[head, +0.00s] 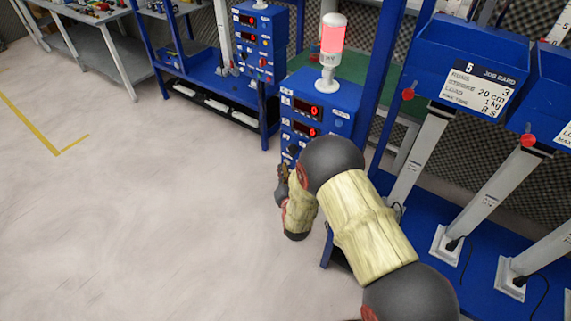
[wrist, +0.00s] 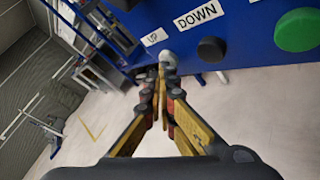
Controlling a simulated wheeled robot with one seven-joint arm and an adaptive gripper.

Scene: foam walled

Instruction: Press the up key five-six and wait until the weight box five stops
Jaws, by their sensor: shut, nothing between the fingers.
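A pale round key (wrist: 168,57) sits below UP and a black key (wrist: 211,49) below DOWN. My gripper (wrist: 163,70) is shut and empty, its tips at the pale key; I cannot tell whether they touch. In the head view my arm partly hides the gripper (head: 283,174). The blue weight box marked 5 (head: 430,50) is at upper right.
A lamp (head: 332,40) on the control box glows red. A green button (wrist: 298,30) is right of the keys. Pale slanted columns (head: 415,160) stand on a blue base at right. Another control box (head: 258,45) stands farther back. The floor at left is clear.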

